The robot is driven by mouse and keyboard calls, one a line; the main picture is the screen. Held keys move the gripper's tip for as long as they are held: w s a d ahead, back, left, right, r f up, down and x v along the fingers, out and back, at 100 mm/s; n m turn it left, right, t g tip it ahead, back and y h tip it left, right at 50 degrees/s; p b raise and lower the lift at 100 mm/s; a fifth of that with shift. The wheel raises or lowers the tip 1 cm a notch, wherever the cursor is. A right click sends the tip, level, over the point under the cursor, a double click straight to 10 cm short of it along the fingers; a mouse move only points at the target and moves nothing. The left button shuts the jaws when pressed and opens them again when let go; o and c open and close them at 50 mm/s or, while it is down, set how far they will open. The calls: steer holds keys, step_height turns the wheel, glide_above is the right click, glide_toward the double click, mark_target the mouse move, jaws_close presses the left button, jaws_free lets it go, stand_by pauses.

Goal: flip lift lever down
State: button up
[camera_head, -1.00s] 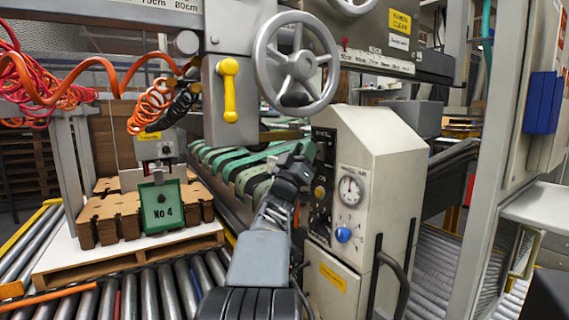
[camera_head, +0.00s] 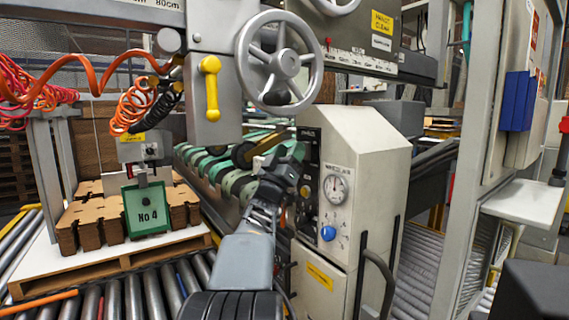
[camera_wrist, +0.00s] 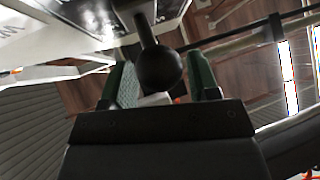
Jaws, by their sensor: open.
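A lever with a round black knob (camera_wrist: 160,68) shows in the wrist view, coming from the pale panel at the top. I take it to be the lift lever. The knob stands between the two green-padded fingers of my gripper (camera_wrist: 163,85), which are open with a gap on either side. In the head view my gripper (camera_head: 288,162) is at the left edge of the control panel (camera_head: 309,185) on the cream cabinet. There the gripper and wrist hide the lever, so I cannot tell its position from that view.
The cream cabinet (camera_head: 370,150) carries a round gauge (camera_head: 336,188) and a blue knob (camera_head: 328,233). A large handwheel (camera_head: 280,62) and a yellow handle (camera_head: 211,88) are above. Green belts (camera_head: 235,178) lie behind my arm. A pallet (camera_head: 110,267) with brown stacks stands left on rollers.

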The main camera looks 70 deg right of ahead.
steer(key=v, duration=1.3)
steer(key=shift+a+f, duration=0.2)
steer(key=w+a+r+n+t+y+p, duration=0.25)
steer(key=w+n+t+p, duration=0.2)
steer(key=t, duration=0.25)
steer(key=w+a+r+n+t+y+p, duration=0.1)
steer(key=w+r+n+t+y+p, duration=0.15)
steer(key=w+t+p, duration=0.3)
steer(key=w+a+r+n+t+y+p, duration=0.2)
steer(key=w+a+n+t+y+p, duration=0.4)
steer(key=w+a+y+p, duration=0.45)
steer(key=a+n+g+y+p, duration=0.3)
steer(key=a+y+p, duration=0.55)
steer(key=a, duration=0.75)
steer(key=s+a+n+g+y+p, duration=0.1)
steer(key=s+a+g+y+p, duration=0.1)
steer(key=s+a+g+p, duration=0.5)
steer(key=shift+s+a+y, duration=0.3)
steer(key=shift+s+a, duration=0.6)
steer(key=shift+s, duration=1.8)
